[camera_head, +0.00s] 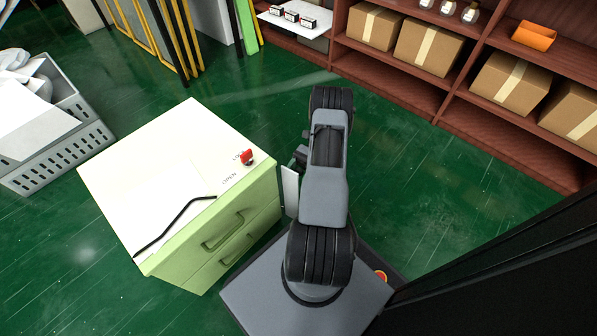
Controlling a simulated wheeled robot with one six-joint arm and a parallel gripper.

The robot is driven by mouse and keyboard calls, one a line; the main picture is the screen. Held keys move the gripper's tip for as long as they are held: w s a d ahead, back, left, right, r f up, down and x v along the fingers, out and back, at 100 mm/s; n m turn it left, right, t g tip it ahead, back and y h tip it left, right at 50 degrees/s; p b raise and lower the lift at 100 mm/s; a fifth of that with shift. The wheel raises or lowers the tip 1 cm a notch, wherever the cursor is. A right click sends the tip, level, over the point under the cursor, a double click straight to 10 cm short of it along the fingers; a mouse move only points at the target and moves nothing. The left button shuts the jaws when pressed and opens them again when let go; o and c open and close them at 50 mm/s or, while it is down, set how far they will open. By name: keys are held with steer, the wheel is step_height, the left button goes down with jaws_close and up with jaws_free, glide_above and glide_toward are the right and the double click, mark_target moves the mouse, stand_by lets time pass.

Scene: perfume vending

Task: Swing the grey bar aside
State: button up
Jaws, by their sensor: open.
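A pale green cabinet (130,178) with a cream top stands left of my arm. Its front has two drawers with handles. A narrow light grey upright piece (290,191) shows at the cabinet's right front corner, partly behind my arm; it may be the grey bar, but I cannot be sure. A red knob (246,157) sits on the top near the words LOCK and OPEN. A dark bent rod (175,222) lies across the top's front part. My gripper (300,156) shows only as small dark parts left of my arm, open, close to the cabinet's right side; its fingertips are mostly hidden.
A grey crate (55,155) with white items stands at the left. Red-brown shelves (400,88) with cardboard boxes (429,45) and an orange bin (534,36) line the back right. Yellow-framed panels (150,30) stand at the back left. Green floor is clear behind the cabinet.

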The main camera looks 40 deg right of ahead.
mark_target(294, 172)
steer(key=shift+r, duration=0.1)
step_height(294, 172, up, 3)
steer(key=p, duration=0.2)
steer(key=shift+r+p, duration=0.15)
steer(key=shift+p, duration=0.15)
steer(key=s+a+r+p, duration=0.7)
steer(key=s+r, duration=0.2)
steer(key=s, duration=0.3)
steer(key=shift+a+r, duration=0.2)
steer(key=shift+r, duration=0.05)
